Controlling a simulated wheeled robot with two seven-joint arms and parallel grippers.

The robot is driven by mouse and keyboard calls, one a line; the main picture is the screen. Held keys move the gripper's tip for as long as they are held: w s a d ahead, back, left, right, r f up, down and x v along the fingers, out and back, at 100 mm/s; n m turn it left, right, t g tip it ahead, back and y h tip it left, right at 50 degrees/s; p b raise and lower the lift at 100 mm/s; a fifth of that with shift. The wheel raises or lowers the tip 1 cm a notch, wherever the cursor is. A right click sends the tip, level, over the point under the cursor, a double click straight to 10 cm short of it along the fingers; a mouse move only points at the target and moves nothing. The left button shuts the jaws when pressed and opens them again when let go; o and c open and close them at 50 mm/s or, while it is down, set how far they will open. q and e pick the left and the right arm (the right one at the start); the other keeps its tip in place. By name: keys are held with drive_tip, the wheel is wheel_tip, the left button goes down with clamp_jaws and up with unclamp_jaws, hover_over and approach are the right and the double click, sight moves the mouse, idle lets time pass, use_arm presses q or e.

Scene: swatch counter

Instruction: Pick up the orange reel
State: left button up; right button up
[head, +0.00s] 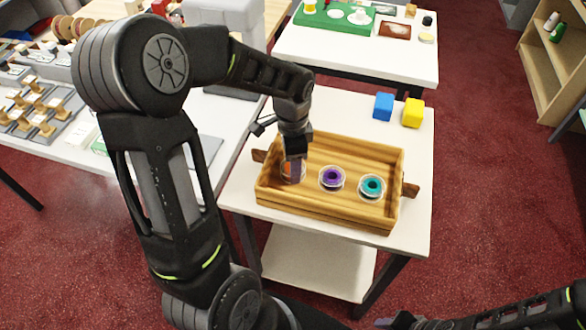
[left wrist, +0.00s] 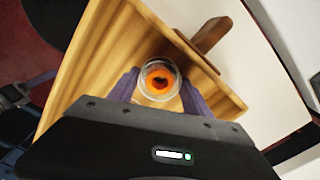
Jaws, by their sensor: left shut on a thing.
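The orange reel (head: 287,168) stands in the left part of the wooden tray (head: 330,215), partly hidden by my left gripper (head: 293,170). In the left wrist view the orange reel (left wrist: 160,82) sits between the two purple fingers of my left gripper (left wrist: 158,88), which is shut on it. The reel has a clear rim and an orange core with a dark centre. I cannot tell whether it is clear of the tray floor. My right gripper (head: 385,322) shows only in part at the bottom edge of the head view, and its fingers are hard to make out.
A purple reel (head: 332,178) and a teal reel (head: 371,187) stand in the tray to the right. A blue block (head: 383,106) and a yellow block (head: 413,112) lie on the white table (head: 345,108) behind the tray. The tray has a handle at each end.

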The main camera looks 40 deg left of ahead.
use_arm(q)
drive_tip(key=c, duration=0.7)
wheel_tip(320, 180, up, 10)
drive_tip(key=shift+r, duration=0.1)
idle(0.8)
drive_tip(key=w+d+n, duration=0.3)
drive_tip(key=d, duration=0.1)
drive_tip(key=w+d+n, duration=0.3)
drive_tip(key=w+d, duration=0.1)
drive_tip(key=w+d+f+n, duration=0.1)
drive_tip(key=w+d+n, duration=0.1)
drive_tip(key=w+d, duration=0.1)
drive_tip(key=shift+w+d+n, duration=0.25)
drive_tip(key=shift+d+n, duration=0.15)
drive_tip(key=shift+d, duration=0.4)
